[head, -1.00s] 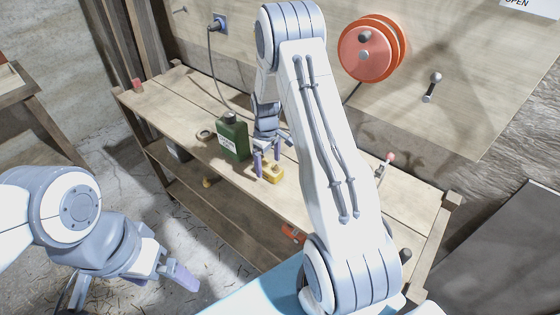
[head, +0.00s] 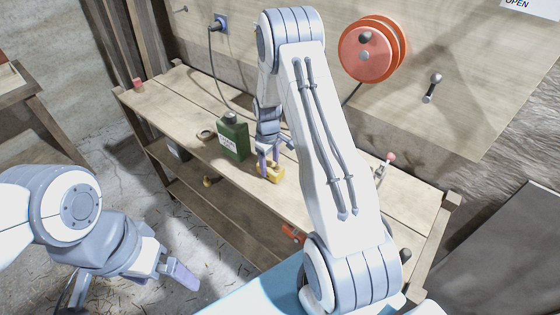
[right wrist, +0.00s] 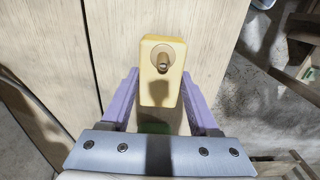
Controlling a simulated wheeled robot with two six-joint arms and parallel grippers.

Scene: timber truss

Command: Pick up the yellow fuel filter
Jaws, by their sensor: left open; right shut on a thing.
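The yellow fuel filter (head: 276,172) is a small block near the front edge of the wooden bench in the head view. In the right wrist view the filter (right wrist: 161,85) shows a round port with a metal stub on its end. My right gripper (head: 269,169) is shut on the filter, with a purple finger on each side of it; the fingers also show in the right wrist view (right wrist: 160,105). I cannot tell whether the filter still touches the bench. My left gripper (head: 177,274) is open and empty, low at the left, away from the bench.
A green canister (head: 233,140) stands close to the left of the filter. A dark ring (head: 206,134) and a red item (head: 137,84) lie further left on the bench (head: 175,95). A red reel (head: 368,50) hangs on the wall. A tool with a red knob (head: 388,162) is at the right.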

